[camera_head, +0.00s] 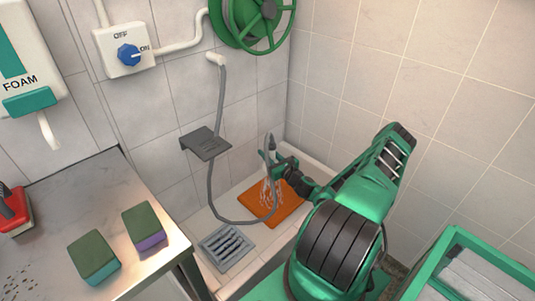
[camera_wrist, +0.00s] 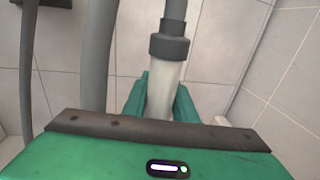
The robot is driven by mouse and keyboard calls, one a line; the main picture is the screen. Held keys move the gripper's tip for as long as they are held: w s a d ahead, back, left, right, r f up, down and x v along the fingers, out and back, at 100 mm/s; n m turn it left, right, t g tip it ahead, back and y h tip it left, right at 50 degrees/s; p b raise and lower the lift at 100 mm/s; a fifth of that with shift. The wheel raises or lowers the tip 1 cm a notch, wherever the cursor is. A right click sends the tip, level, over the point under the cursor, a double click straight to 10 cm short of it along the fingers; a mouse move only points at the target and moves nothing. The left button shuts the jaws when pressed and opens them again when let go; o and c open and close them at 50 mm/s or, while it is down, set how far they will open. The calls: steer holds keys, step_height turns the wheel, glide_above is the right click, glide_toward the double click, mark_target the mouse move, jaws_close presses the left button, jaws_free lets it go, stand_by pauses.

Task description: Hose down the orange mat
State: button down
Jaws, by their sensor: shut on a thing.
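The orange mat (camera_head: 272,201) lies flat in the shallow basin in the corner. My gripper (camera_head: 273,160) is shut on the hose nozzle (camera_head: 270,146) and holds it above the mat. The grey hose (camera_head: 211,172) runs from the wall outlet down in a loop to the nozzle. In the wrist view the nozzle (camera_wrist: 167,75) stands between my gripper's green fingers (camera_wrist: 160,100). My arm hides part of the basin.
A floor drain grate (camera_head: 226,246) lies left of the mat. An empty grey holder (camera_head: 205,143) is on the wall. A green crate (camera_head: 450,250) is at lower right.

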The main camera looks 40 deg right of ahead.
steer(key=shift+s+a, duration=0.1)
steer(key=shift+a, duration=1.4)
steer(key=shift+a, duration=0.15)
